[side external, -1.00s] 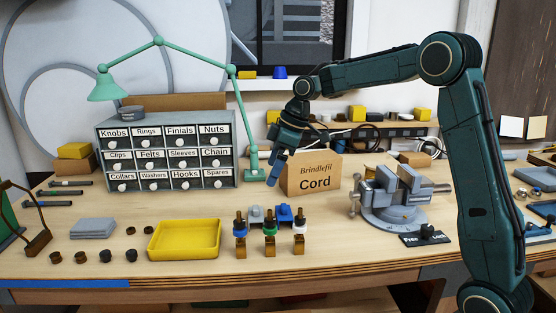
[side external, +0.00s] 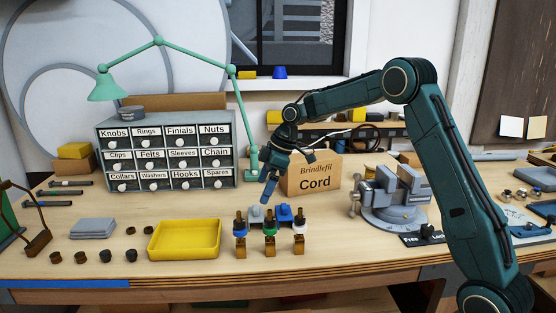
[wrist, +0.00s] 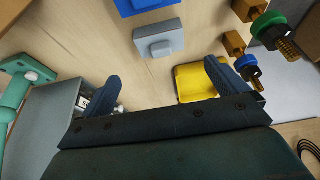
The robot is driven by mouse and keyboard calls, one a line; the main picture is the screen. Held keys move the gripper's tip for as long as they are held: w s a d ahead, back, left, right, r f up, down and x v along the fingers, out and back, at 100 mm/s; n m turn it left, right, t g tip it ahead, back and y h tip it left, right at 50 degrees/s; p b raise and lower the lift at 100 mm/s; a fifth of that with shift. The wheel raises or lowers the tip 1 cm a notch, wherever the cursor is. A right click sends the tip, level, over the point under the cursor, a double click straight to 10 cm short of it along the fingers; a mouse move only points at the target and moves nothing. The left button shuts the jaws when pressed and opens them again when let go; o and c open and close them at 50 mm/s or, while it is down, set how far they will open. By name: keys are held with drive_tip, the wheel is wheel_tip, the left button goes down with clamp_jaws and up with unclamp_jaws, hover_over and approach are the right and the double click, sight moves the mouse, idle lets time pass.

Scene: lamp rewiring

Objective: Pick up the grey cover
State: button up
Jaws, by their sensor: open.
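The small grey cover (side external: 255,215) sits on the bench behind the row of lamp sockets, just left of a similar blue part (side external: 284,214). In the wrist view the grey cover (wrist: 159,42) lies ahead of the fingers, with the blue part (wrist: 148,5) beyond it. My gripper (side external: 269,190) hangs pointing down, above and slightly behind the cover, not touching it. In the wrist view my gripper (wrist: 164,88) shows its two blue fingers wide apart with nothing between them. The socket posts partly hide the cover in the side view.
Sockets (side external: 270,245) with green, blue and white collars stand close in front. A yellow tray (side external: 184,240) is to the left. The drawer cabinet (side external: 166,152), green lamp (side external: 244,120) and cord box (side external: 314,176) stand behind. A vise (side external: 392,200) is at right.

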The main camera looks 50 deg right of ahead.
sight(256, 207)
drive_tip(key=shift+x, duration=2.3)
drive_tip(key=shift+f, duration=0.15)
drive_tip(key=shift+x, duration=2.45)
drive_tip(key=shift+s+a, duration=0.1)
drive_tip(key=shift+c, duration=0.2)
drive_tip(key=c, duration=1.1)
